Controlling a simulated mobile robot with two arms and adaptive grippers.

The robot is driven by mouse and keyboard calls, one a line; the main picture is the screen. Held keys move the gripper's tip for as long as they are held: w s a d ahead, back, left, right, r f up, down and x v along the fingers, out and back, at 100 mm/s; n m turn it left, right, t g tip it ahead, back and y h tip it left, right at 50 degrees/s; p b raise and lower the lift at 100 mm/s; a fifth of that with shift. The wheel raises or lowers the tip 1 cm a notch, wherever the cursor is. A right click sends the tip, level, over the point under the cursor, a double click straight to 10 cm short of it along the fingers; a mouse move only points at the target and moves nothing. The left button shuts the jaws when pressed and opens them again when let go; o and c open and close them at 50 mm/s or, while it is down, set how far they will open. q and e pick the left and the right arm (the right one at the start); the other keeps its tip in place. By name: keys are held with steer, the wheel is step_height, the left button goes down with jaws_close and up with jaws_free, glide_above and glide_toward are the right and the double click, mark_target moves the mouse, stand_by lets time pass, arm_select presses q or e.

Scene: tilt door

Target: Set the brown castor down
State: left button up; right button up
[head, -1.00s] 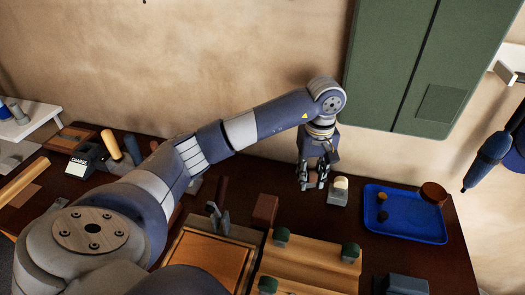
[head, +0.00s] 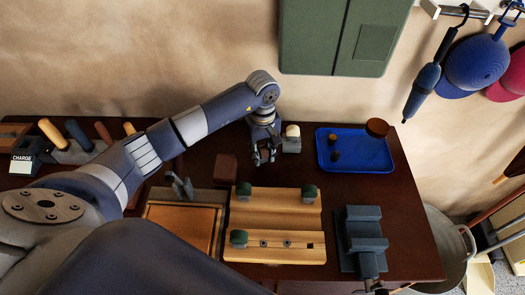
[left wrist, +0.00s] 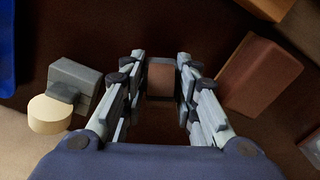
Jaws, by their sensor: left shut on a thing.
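The brown castor (left wrist: 160,80) shows in the left wrist view between my left gripper's fingertips, a brown face with a grey edge. My left gripper (left wrist: 160,85) is shut on it. In the head view my left gripper (head: 264,157) points down over the dark table (head: 215,140), and the castor is too small to make out there. I cannot tell whether the castor touches the table. A grey block with a cream wheel (head: 292,143) stands just right of the gripper; it also shows in the left wrist view (left wrist: 50,113). My right gripper is not in view.
A brown block (head: 225,168) stands left of and in front of the gripper. A blue tray (head: 370,160) with small dark pieces lies to the right. A wooden board (head: 280,212) with green-topped pieces and a grey vise-like block (head: 362,235) stand in front. A green cabinet (head: 312,40) hangs behind.

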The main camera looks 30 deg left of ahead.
arm_select(q)
steer(key=shift+f+b, duration=0.2)
steer(key=shift+b, duration=0.1)
steer(key=o, duration=1.1)
steer(key=shift+r, duration=0.1)
steer(key=shift+r+p, duration=0.15)
steer(key=shift+p, duration=0.15)
step_height(320, 180, up, 12)
steer(key=b, duration=0.2)
steer(key=shift+b, duration=0.35)
